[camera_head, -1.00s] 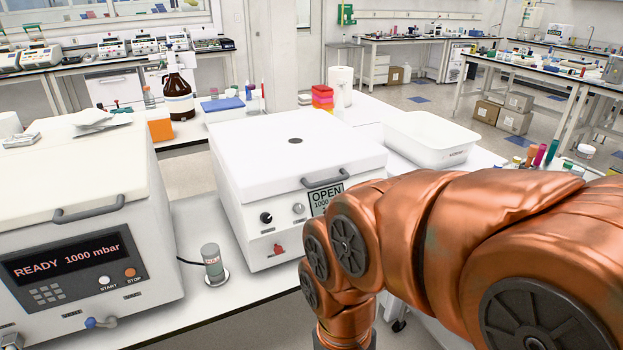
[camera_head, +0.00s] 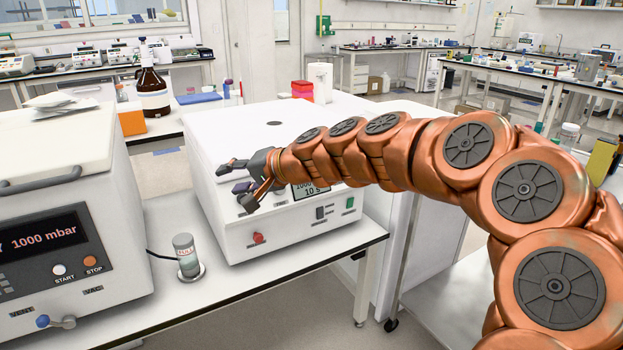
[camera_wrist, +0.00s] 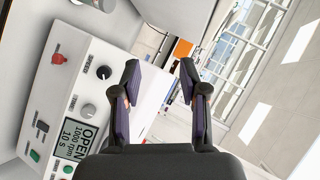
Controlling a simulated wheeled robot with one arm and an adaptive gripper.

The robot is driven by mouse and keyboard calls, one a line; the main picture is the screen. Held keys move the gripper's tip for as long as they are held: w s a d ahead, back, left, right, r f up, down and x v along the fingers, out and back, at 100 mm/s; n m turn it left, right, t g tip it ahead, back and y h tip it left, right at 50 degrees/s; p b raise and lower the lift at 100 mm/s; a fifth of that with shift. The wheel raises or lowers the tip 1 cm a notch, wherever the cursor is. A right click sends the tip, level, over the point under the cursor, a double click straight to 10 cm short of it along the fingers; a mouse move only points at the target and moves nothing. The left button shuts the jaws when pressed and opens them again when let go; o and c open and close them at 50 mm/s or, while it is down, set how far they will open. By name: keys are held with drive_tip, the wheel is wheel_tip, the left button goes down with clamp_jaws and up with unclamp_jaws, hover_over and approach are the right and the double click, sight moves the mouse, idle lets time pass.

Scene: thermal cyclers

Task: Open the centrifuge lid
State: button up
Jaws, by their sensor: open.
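The centrifuge (camera_head: 290,236) is a white box on the bench in the middle of the head view, with knobs and a red switch on its front. Its flat white lid (camera_head: 225,130) is down, with a small dark round spot on top. In the wrist view its display (camera_wrist: 76,143) reads OPEN, 1000 rpm, 10 s. My gripper (camera_head: 235,186) is in front of the centrifuge's upper left front, fingers apart. In the wrist view the open jaws (camera_wrist: 159,72) hold nothing, and a white surface shows between them. The lid handle is hidden behind my gripper and arm.
A vacuum oven-like unit (camera_head: 60,175) reading 1000 mbar stands at left. A brown bottle (camera_head: 152,95), an orange box (camera_head: 131,121) and red boxes (camera_head: 302,89) are behind.

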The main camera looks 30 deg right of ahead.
drive_tip(key=w+d+f+m+t+h+b, duration=0.25)
drive_tip(key=w+d+m+h, duration=0.2)
drive_tip(key=d, duration=0.95)
drive_tip(key=w+d+f+m+t+h+b, duration=0.25)
drive_tip(key=d+m, duration=0.35)
drive_tip(key=d, duration=0.7)
drive_tip(key=shift+g, duration=0.4)
drive_tip(key=shift+f+x, duration=0.15)
drive_tip(key=shift+x, duration=1.8)
drive_tip(key=shift+f+x, duration=0.2)
drive_tip(key=shift+x, duration=1.7)
clamp_jaws()
